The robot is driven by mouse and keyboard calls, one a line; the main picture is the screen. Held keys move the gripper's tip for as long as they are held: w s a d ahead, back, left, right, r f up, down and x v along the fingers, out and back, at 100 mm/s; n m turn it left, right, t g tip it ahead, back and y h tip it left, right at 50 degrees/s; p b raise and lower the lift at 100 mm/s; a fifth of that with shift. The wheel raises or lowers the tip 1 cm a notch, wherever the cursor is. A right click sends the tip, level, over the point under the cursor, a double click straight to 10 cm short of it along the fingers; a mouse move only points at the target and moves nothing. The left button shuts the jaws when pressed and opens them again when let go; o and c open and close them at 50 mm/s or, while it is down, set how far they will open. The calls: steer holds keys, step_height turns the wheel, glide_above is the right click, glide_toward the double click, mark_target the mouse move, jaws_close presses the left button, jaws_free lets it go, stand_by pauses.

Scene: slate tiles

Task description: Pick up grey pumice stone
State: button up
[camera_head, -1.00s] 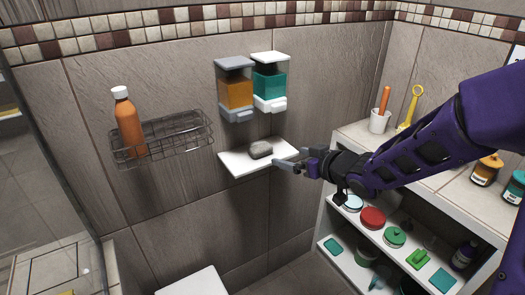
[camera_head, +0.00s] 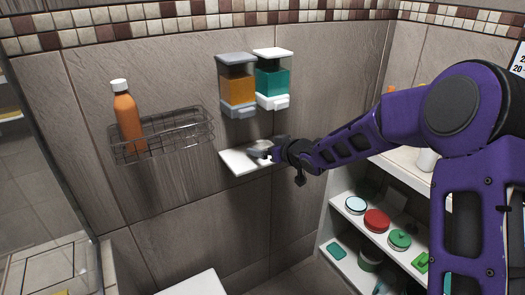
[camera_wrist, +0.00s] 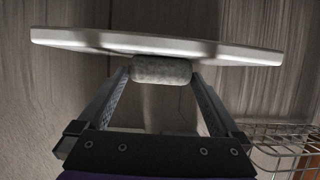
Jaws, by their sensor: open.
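The grey pumice stone (camera_wrist: 161,70) shows in the wrist view between the tips of my gripper's two fingers, next to the white shelf. In the head view my gripper (camera_head: 262,151) reaches over the small white wall shelf (camera_head: 236,164) from the right, and the stone is mostly hidden behind it. The shelf also shows in the wrist view (camera_wrist: 75,40) as a pale slab across the top. My gripper (camera_wrist: 161,78) is open, with one finger on each side of the stone. I cannot tell whether either finger touches it.
Two dispensers, orange (camera_head: 237,88) and teal (camera_head: 272,80), hang on the wall just above the shelf. A wire basket (camera_head: 180,137) with an orange bottle (camera_head: 127,118) is to the left. A shelf unit (camera_head: 345,222) with jars stands at the right.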

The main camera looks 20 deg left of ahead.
steer(key=shift+x, duration=1.1)
steer(key=c, duration=1)
steer(key=shift+d, duration=0.1)
